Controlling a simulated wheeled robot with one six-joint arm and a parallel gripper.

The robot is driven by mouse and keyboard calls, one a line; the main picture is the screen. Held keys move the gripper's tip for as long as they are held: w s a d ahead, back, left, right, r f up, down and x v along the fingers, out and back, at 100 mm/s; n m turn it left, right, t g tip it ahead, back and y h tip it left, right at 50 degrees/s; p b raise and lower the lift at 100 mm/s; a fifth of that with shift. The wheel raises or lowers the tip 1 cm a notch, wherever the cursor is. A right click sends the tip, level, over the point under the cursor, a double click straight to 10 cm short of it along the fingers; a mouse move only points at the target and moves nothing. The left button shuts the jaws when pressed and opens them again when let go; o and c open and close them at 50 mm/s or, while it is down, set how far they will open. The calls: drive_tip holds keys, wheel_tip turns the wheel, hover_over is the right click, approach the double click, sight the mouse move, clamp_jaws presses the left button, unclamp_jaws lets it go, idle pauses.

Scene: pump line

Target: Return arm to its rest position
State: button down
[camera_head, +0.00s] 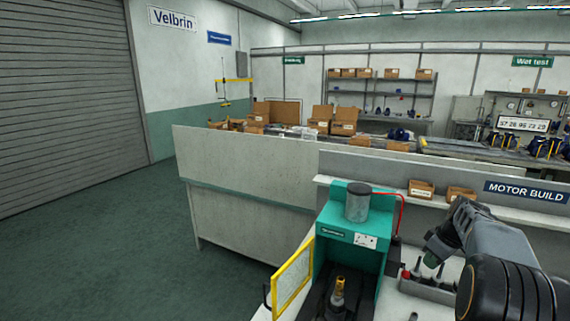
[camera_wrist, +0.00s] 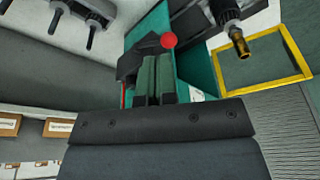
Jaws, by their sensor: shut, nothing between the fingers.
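My arm reaches in from the lower right of the head view, bent over the workbench. My gripper (camera_wrist: 155,62) is shut and empty in the wrist view, its two fingers side by side. In the head view, its end (camera_head: 431,260) hangs above the bench, just right of a teal press (camera_head: 345,191). The press also fills part of the wrist view (camera_wrist: 202,78) behind the fingers. I cannot tell the exact gap between the gripper and the press.
A yellow-framed guard (camera_head: 293,278) stands swung out at the press's left. A brass-tipped part (camera_head: 339,287) stands inside the press. A tool holder (camera_head: 430,288) sits under my arm. Small cartons (camera_head: 421,189) line the shelf. The floor at left (camera_head: 110,240) is clear.

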drive_tip(key=s+a+r+m+t+h, duration=0.1)
drive_tip(key=s+a+m, duration=0.5)
drive_tip(key=s+a, duration=1.5)
drive_tip(key=a+t, duration=0.1)
drive_tip(key=a, duration=0.2)
drive_tip(key=shift+r+h, duration=0.3)
drive_tip(key=shift+w+d, duration=0.1)
drive_tip(key=shift+d, duration=0.05)
